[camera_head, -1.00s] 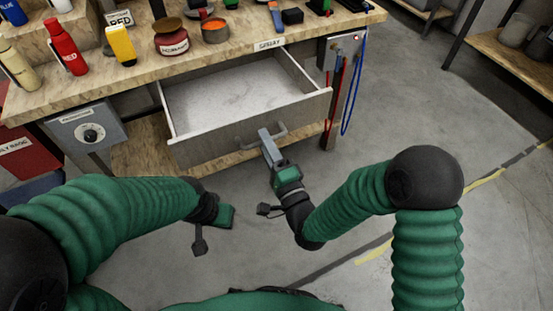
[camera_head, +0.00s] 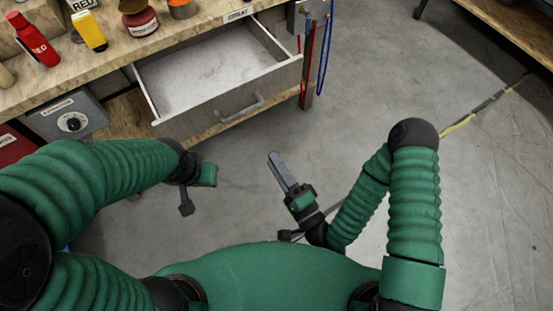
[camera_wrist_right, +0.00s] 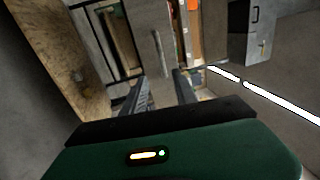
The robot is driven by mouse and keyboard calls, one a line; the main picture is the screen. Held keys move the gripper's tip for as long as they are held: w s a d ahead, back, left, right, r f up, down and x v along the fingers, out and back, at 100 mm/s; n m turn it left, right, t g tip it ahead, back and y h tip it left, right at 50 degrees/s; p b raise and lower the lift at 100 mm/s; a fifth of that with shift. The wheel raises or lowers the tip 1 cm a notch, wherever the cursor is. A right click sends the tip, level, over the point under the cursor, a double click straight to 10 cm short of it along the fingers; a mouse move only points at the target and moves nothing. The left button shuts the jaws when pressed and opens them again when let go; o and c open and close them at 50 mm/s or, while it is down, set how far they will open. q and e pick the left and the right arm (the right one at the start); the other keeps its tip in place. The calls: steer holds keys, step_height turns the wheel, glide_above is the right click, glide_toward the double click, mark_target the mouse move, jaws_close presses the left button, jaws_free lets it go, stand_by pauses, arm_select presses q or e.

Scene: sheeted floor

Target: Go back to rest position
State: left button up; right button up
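My right gripper (camera_head: 279,166) is empty in the head view, over bare floor to the right of the drawer and apart from its handle. In the right wrist view its two fingers (camera_wrist_right: 162,88) stand apart with nothing between them. The drawer (camera_head: 212,82) of the workbench is pulled out and looks empty. Its metal handle (camera_head: 239,108) is free. My left gripper (camera_head: 206,174) hangs below the bench front. Only its green body shows, and its fingers are hidden.
The workbench top (camera_head: 115,55) holds a red bottle (camera_head: 35,42), a yellow bottle (camera_head: 89,30) and a dark red jar (camera_head: 140,20). A grey box with a dial (camera_head: 70,120) hangs under the bench. Red and blue cables hang at its right end. The floor (camera_head: 400,80) to the right is clear.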

steer(key=shift+f, duration=0.1)
steer(key=shift+a, duration=0.1)
steer(key=w+d+f+n+g+h, duration=0.2)
steer(key=f+n+g, duration=0.2)
steer(key=f+n, duration=0.15)
steer(key=w+d+f+n+g+h, duration=0.1)
steer(key=w+d+f+n+g, duration=0.1)
steer(key=f+n+g, duration=0.3)
steer(key=s+d+r+n+g+h, duration=0.1)
steer(key=s+d+r+g+h, duration=0.2)
steer(key=d, duration=0.5)
steer(key=s+d+r+g+h, duration=0.1)
steer(key=d+r+h, duration=0.2)
steer(key=d+h, duration=0.35)
steer(key=s+d+r+p, duration=0.1)
steer(key=s+r+p, duration=0.1)
steer(key=r+p, duration=0.9)
steer(key=s+d+r+g+y+p, duration=0.1)
steer(key=s+r+p, duration=0.1)
steer(key=r+p, duration=1)
step_height(320, 180, up, 3)
steer(key=shift+s+d+r, duration=0.1)
steer(key=shift+s+d, duration=0.05)
steer(key=shift+d, duration=0.15)
